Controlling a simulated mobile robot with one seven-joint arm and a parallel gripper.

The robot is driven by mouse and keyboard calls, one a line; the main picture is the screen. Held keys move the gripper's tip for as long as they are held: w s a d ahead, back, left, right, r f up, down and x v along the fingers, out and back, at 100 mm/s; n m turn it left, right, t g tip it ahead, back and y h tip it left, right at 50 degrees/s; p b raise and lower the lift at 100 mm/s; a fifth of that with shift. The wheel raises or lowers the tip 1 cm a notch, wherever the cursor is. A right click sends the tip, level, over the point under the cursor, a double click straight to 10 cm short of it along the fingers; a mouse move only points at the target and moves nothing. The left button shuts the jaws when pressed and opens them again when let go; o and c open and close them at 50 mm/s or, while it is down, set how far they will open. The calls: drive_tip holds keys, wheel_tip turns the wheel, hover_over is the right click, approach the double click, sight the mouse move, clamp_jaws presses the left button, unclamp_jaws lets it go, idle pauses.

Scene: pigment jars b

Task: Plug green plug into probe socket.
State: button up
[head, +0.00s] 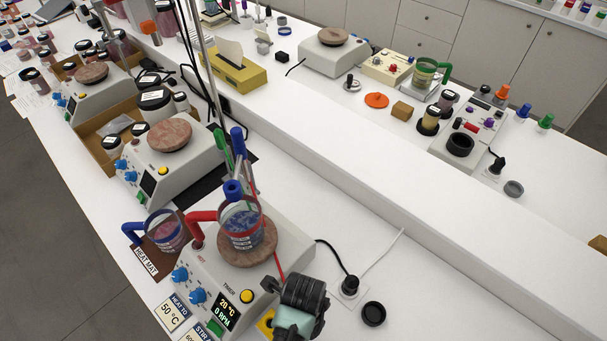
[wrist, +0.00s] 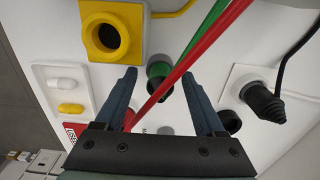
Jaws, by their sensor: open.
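The green plug (wrist: 160,71) shows in the wrist view with a dark part below it, between and beyond my fingertips. A green cable runs from it to the upper right. My gripper (wrist: 159,76) is open, its fingers apart on either side of the plug; contact cannot be told. A yellow socket (wrist: 82,42) with a round black opening lies at the upper left, apart from the plug; I see no label naming it the probe socket. In the head view my gripper (head: 300,297) is at the bottom, by the front stirrer's right end, its fingertips hidden.
A red cable (wrist: 190,58) crosses the gap between my fingers. A black mains plug (wrist: 262,101) stands to the right. The front hot plate stirrer (head: 222,267) carries a beaker (head: 240,232). A black round cap (head: 373,313) lies on the counter, which is clear farther right.

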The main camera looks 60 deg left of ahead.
clamp_jaws()
idle(0.3)
